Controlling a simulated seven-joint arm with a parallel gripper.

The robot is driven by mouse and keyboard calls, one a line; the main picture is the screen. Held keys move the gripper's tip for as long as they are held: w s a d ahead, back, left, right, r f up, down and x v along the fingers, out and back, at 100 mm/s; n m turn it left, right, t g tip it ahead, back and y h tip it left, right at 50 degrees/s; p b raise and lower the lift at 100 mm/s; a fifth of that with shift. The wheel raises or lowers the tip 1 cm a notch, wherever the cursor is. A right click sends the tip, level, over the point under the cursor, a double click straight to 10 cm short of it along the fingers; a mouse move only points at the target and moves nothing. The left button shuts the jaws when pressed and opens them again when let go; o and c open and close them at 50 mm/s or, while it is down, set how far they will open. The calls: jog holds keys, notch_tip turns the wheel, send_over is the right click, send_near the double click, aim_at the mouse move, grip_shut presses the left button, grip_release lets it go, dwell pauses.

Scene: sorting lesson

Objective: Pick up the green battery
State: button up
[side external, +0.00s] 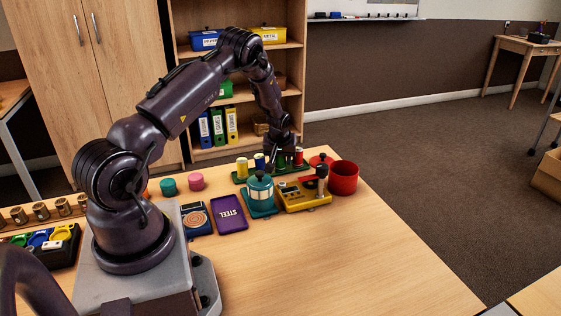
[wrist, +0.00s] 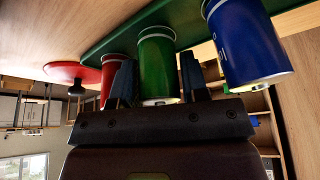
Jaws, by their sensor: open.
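The green battery (wrist: 157,62) stands in a row on the long green holder (wrist: 118,32) in the wrist view, which looks upside down. My gripper (wrist: 157,68) is open, with one dark finger on each side of the green battery. I cannot tell whether either finger touches it. The red battery (wrist: 108,82) is just left of the left finger, and the blue battery (wrist: 247,42) is right of the right finger. In the side view my gripper is low at the holder, and its fingers partly hide the green battery.
A red lid (side external: 320,159) and red pot (side external: 343,178) are to the right. A teal canister (side external: 260,190) and yellow device (side external: 303,195) stand in front. The table's front right (side external: 370,250) is clear.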

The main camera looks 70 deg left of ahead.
jog(key=shift+c, duration=0.5)
jog(key=c, duration=0.5)
jog(key=shift+r, duration=0.1)
